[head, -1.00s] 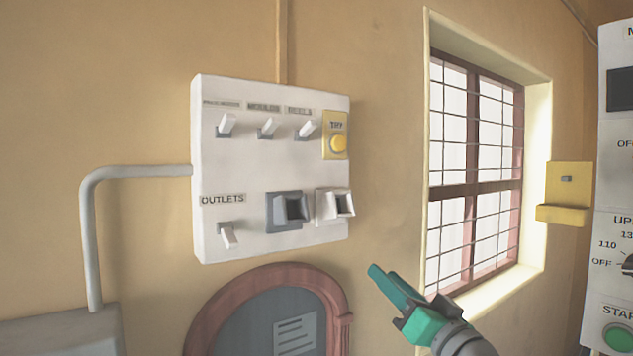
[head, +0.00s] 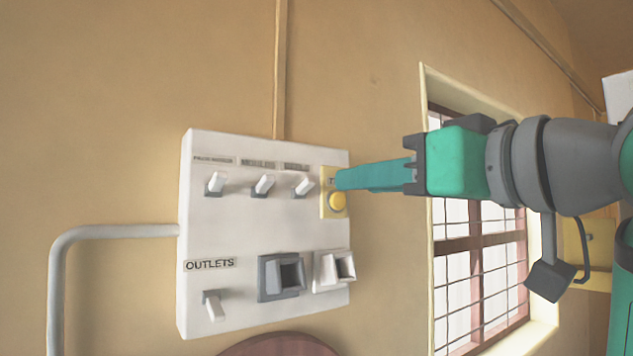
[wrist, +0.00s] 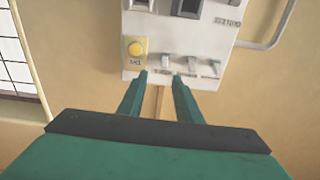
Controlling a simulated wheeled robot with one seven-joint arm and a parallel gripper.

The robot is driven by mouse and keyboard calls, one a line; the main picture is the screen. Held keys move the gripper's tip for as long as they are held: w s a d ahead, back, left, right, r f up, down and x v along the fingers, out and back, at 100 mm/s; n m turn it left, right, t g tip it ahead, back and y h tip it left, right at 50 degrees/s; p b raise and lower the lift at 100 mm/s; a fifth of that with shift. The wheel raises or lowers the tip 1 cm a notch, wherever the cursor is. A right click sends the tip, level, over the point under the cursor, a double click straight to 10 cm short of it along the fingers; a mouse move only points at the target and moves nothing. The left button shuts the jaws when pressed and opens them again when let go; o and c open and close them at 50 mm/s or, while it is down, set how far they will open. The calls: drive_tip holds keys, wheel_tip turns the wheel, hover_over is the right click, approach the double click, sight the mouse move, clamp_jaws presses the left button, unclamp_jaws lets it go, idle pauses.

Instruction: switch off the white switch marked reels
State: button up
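The white reels switch (head: 303,186) is the rightmost of three toggles in the upper row of a white wall panel (head: 235,225); its lever points up. Its label is blurred now. In the upside-down wrist view the reels switch (wrist: 168,62) lies just ahead of the gap between my fingertips. My gripper (head: 340,179) points left at the panel and covers part of the yellow button plate (head: 327,206). In the wrist view my gripper (wrist: 159,75) has its two fingers apart with nothing between them. I cannot tell whether a fingertip touches the panel.
Two other upper toggles (head: 264,185) (head: 216,183) point up. Below are the outlets toggle (head: 214,306), a grey rocker (head: 282,277) and a white rocker (head: 334,270). A conduit (head: 110,233) runs left. A barred window (head: 480,270) is right.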

sight(312, 182)
drive_tip(key=x, duration=1)
drive_tip(key=shift+s+a+r, duration=0.1)
drive_tip(key=shift+a+r, duration=0.2)
drive_tip(key=shift+a, duration=0.2)
drive_tip(key=shift+c, duration=0.3)
clamp_jaws()
